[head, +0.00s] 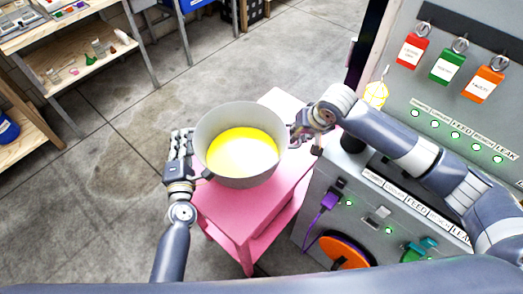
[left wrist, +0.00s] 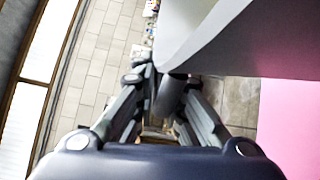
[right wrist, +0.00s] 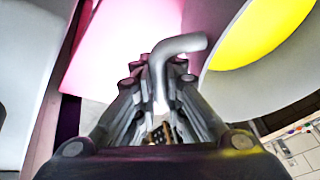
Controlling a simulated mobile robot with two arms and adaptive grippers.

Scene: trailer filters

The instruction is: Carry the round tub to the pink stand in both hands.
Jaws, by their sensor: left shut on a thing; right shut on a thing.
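The round tub (head: 242,183) is light grey outside with bright yellow inside, in the middle of the head view. It appears over the pink stand (head: 240,222); I cannot tell whether it touches the top. My left gripper (head: 183,146) is at the tub's left side, shut on a grey handle (left wrist: 170,98) in the left wrist view. My right gripper (head: 299,131) is at the right side, shut on a bent grey handle (right wrist: 178,46) in the right wrist view. The pink stand also shows below the tub in both wrist views.
A grey panel machine (head: 385,230) with lights, a purple plug (head: 329,201) and an orange disc (head: 338,252) stands close at the right. Red, green and orange tags (head: 447,67) hang above. Wooden shelves (head: 70,38) stand at the upper left. The concrete floor at left is clear.

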